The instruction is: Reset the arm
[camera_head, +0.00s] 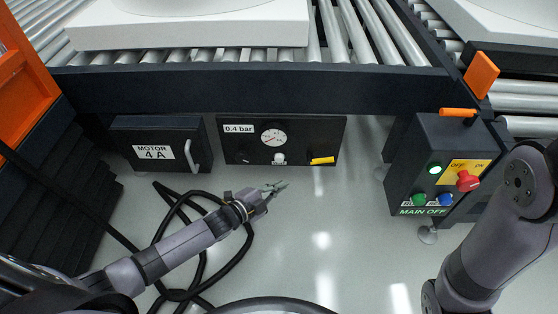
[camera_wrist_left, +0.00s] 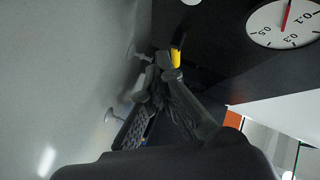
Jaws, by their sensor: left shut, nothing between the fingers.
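My left arm comes in from the lower left in the head view. Its gripper (camera_head: 276,187) is shut and empty, above the floor in front of the gauge panel (camera_head: 313,133) and apart from it. The left wrist view shows the closed fingers (camera_wrist_left: 160,72) close up, with the yellow handle (camera_wrist_left: 176,58) beyond their tips. That handle (camera_head: 322,160) sits at the lower right of the gauge panel. My right arm (camera_head: 500,230) shows at the right edge. Its gripper is out of view.
A MOTOR 4 A box (camera_head: 178,140) with a grey handle is left of the gauge panel. A control box (camera_head: 430,165) with a red knob and coloured buttons stands at right. Roller conveyors (camera_head: 345,35) run behind. Black cable (camera_head: 204,262) lies near my left arm. The middle floor is clear.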

